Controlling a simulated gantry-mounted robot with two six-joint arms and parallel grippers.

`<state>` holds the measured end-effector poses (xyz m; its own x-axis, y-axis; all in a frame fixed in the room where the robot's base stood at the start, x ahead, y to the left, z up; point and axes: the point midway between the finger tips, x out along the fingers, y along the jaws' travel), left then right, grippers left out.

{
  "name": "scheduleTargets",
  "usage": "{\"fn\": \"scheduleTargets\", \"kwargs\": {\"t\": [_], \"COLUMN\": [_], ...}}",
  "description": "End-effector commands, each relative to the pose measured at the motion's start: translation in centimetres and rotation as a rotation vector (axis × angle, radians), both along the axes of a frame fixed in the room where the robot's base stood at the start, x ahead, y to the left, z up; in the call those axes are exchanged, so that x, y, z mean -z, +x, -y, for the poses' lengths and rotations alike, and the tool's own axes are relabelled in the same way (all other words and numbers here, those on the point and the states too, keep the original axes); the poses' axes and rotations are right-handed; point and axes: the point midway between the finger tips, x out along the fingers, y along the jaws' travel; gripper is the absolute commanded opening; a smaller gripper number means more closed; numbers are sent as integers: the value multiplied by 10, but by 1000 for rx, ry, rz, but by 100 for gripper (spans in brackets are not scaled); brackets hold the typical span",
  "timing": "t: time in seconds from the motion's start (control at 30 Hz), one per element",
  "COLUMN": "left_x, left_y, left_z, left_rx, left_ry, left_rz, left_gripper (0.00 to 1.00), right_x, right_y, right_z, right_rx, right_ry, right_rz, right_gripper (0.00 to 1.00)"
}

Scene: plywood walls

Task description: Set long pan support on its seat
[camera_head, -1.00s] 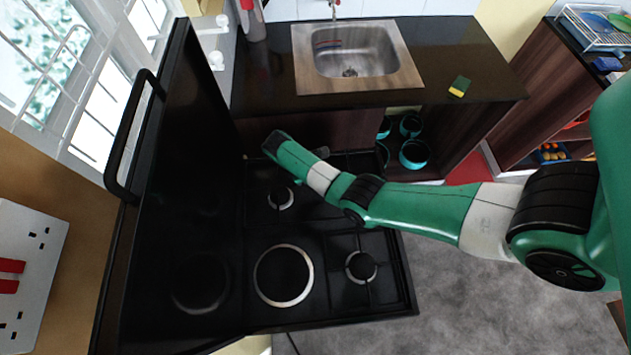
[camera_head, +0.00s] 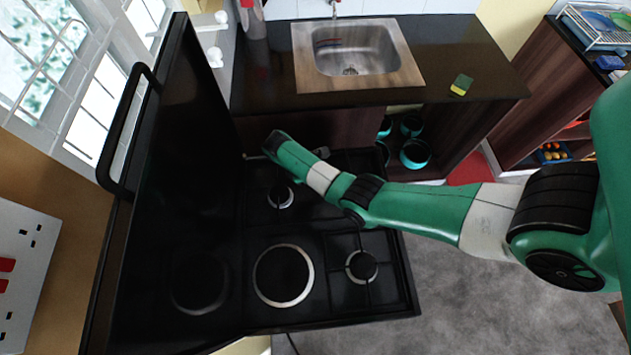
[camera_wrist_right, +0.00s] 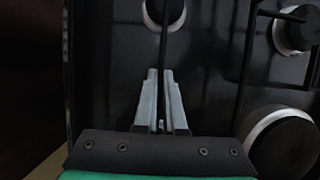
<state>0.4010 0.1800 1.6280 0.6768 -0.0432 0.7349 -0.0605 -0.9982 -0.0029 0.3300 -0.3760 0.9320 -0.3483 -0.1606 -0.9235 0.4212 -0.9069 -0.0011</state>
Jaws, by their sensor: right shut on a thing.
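The black hob (camera_head: 325,312) lies below the raised black lid, with several round burners. My right gripper (camera_wrist_right: 161,75) is shut on a thin black bar (camera_wrist_right: 164,45), which looks like part of the long pan support. The bar runs away from the fingertips toward a burner (camera_wrist_right: 163,12) in the right wrist view. In the head view my right wrist covers most of the far hob, so the support's outline and its contact with the seat are hard to tell, black on black. My left gripper is not in view.
The raised lid (camera_head: 180,190) stands along the hob's left side. Another black pan support (camera_head: 362,290) sits over the right burner. A dark counter (camera_head: 265,90) with a sink (camera_head: 352,62) and a sponge (camera_head: 461,85) lies beyond the hob. Teal pots (camera_head: 414,154) stand below it.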

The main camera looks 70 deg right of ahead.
Motion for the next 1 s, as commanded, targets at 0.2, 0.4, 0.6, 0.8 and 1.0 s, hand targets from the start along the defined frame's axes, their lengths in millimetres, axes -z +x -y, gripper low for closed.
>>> {"fn": "scheduleTargets", "kwargs": {"t": [0.2, 0.4, 0.6, 0.8, 1.0], "left_x": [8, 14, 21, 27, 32], "left_y": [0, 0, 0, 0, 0], "left_z": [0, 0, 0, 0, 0], "left_rx": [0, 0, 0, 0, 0], "left_ry": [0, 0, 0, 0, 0], "left_rz": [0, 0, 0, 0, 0], "left_gripper": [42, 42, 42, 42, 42], "right_x": [8, 14, 20, 26, 31], "right_y": [1, 1, 1, 1, 1], "right_z": [0, 0, 0, 0, 0], "right_rx": [0, 0, 0, 0, 0], "right_ry": [-2, -2, -2, -2, -2], "right_rz": [2, 1, 2, 2, 2], "right_gripper": [0, 0, 0, 0, 0]}}
